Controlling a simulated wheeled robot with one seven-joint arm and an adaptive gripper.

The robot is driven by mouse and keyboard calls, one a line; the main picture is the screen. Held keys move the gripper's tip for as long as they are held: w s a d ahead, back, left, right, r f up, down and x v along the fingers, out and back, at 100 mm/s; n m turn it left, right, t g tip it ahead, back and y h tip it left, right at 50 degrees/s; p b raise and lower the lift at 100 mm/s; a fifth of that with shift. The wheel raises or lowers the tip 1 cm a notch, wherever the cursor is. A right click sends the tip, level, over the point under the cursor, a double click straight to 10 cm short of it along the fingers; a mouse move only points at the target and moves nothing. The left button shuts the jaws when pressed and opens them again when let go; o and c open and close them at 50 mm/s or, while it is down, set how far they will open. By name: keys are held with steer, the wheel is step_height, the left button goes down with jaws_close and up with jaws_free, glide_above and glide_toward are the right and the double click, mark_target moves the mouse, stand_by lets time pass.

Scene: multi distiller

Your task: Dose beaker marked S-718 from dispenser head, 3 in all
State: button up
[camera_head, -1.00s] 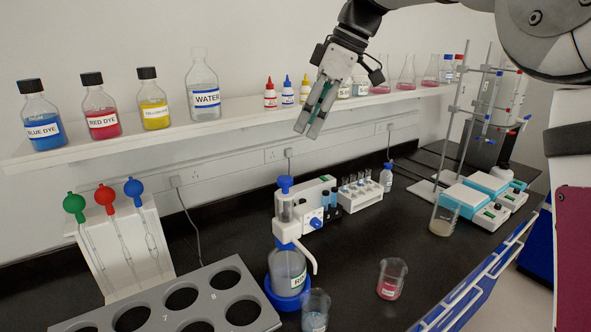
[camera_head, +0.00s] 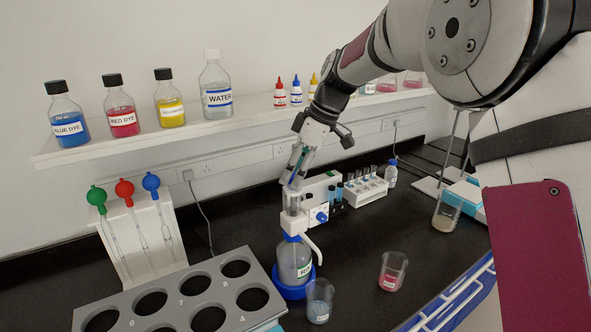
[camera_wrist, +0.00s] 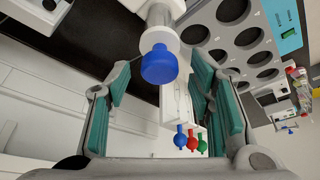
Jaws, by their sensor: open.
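The dispenser head (camera_head: 296,224) is a white pump with a blue dial, on a clear bottle (camera_head: 294,262) seated in a blue base. Its blue plunger knob (camera_wrist: 160,65) sits between my gripper's spread fingers in the wrist view, with no contact clear. My gripper (camera_head: 292,184) points down over the pump and hides the knob in the head view. A glass beaker (camera_head: 319,300) with a little pale blue content stands below and right of the spout. Another beaker (camera_head: 392,271) holds pink liquid to the right. The markings on both are too small to read.
A grey rack (camera_head: 215,289) with numbered holes lies at front left. A stand (camera_head: 138,240) with green, red and blue bulb pipettes is behind it. Dye and water bottles line the shelf (camera_head: 190,132) above. A vial rack (camera_head: 365,192) stands behind the pump.

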steer(key=shift+a+f, duration=0.1)
steer(key=shift+f, duration=0.1)
jaws_close()
steer(key=shift+w+r+b, duration=0.1)
steer(key=shift+r+b, duration=0.45)
steer(key=shift+r, duration=0.45)
jaws_free()
steer(key=v, duration=1.2)
steer(key=shift+c, duration=0.3)
